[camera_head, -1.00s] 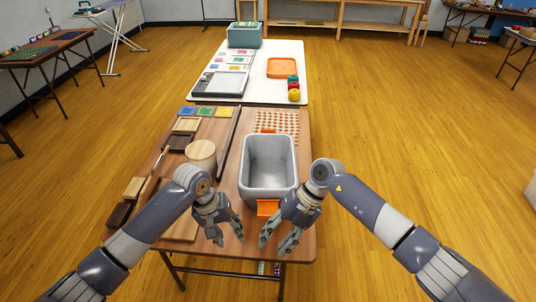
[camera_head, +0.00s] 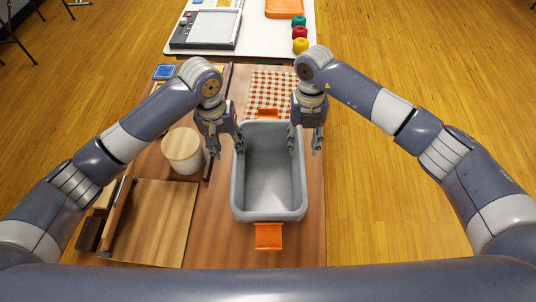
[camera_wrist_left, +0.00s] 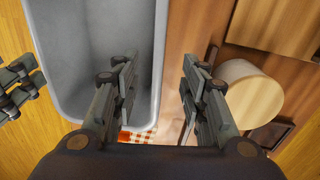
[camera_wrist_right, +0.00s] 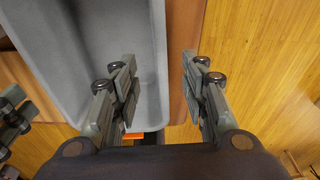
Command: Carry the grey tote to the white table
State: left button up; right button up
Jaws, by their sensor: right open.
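The grey tote (camera_head: 268,215) is an open, empty bin with orange end handles (camera_head: 268,236), standing on the wooden table (camera_head: 315,235). The white table (camera_head: 258,48) is beyond it at the top of the head view. My left gripper (camera_head: 228,150) is open at the tote's left wall; in the left wrist view (camera_wrist_left: 160,90) one finger is over the inside and one outside. My right gripper (camera_head: 305,145) is open at the right wall, its fingers likewise either side of the rim in the right wrist view (camera_wrist_right: 160,90). Neither visibly grips the wall.
A round wooden-topped container (camera_head: 183,152) and a wooden board (camera_head: 150,225) are left of the tote. A checkered cloth (camera_head: 270,82) lies behind it. The white table holds a grey frame (camera_head: 206,29), an orange tray (camera_head: 284,8) and colored balls (camera_head: 300,46). Floor is clear at right.

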aim_at(233, 163)
jog(key=shift+s+r, duration=0.2)
jog(key=shift+s, duration=0.15)
pick_arm(q)
jog(key=f, duration=0.7)
jog(key=d+f, duration=0.1)
jog(key=f, duration=0.2)
jog(key=shift+s+f, duration=0.25)
jog(key=shift+f, duration=0.05)
pick_arm(e)
jog(key=f, duration=0.3)
jog(key=s+f, duration=0.1)
jog(key=f, duration=0.6)
jog(key=shift+s+f, duration=0.2)
jog(key=shift+f, duration=0.2)
pick_arm(q)
grip_shut()
pick_arm(e)
grip_shut()
